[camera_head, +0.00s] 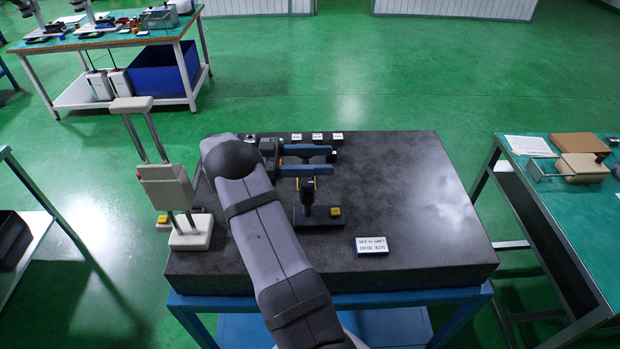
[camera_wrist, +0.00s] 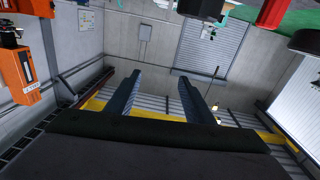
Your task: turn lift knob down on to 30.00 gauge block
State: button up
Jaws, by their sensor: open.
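My gripper (camera_head: 332,160) is open, its two blue fingers pointing right above the dark granite plate (camera_head: 410,195). In the wrist view my gripper (camera_wrist: 160,76) shows two spread fingers with nothing between them. A black stand (camera_head: 308,214) is below the fingers in the head view, with brass-coloured parts near its top and a yellow piece (camera_head: 335,212) at its base. The near finger partly hides its upper part. I cannot make out the lift knob or the 30.00 gauge block. A white card (camera_head: 372,246) on the plate reads size 30.00, upside down.
A beige measuring stand (camera_head: 190,232) rises at the plate's left. Small blocks with white labels (camera_head: 317,137) line the back edge. The plate's right side is clear. A green-topped table (camera_head: 590,220) stands to the right.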

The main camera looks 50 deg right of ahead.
jog(key=s+a+n+t+h, duration=0.2)
jog(key=a+n+t+h, duration=0.1)
jog(key=a+n, duration=0.1)
jog(key=n+t+h+b, duration=0.2)
jog(key=n+t+b, duration=0.35)
jog(key=t, duration=0.55)
send_near(302, 188)
jog(key=shift+m, duration=0.25)
jog(key=d, duration=0.4)
jog(key=shift+w+d+f+b, duration=0.1)
jog(key=shift+d+f+b, duration=0.15)
jog(key=shift+b, duration=0.1)
jog(key=d+p, duration=0.2)
jog(key=d, duration=0.3)
jog(key=shift+d+r+p, duration=0.2)
jog(key=shift+d+p, duration=0.1)
jog(key=shift+d+f, duration=0.15)
jog(key=shift+d, duration=0.75)
jog(key=shift+w+g, duration=0.1)
jog(key=shift+g, duration=0.2)
jog(key=c, duration=1)
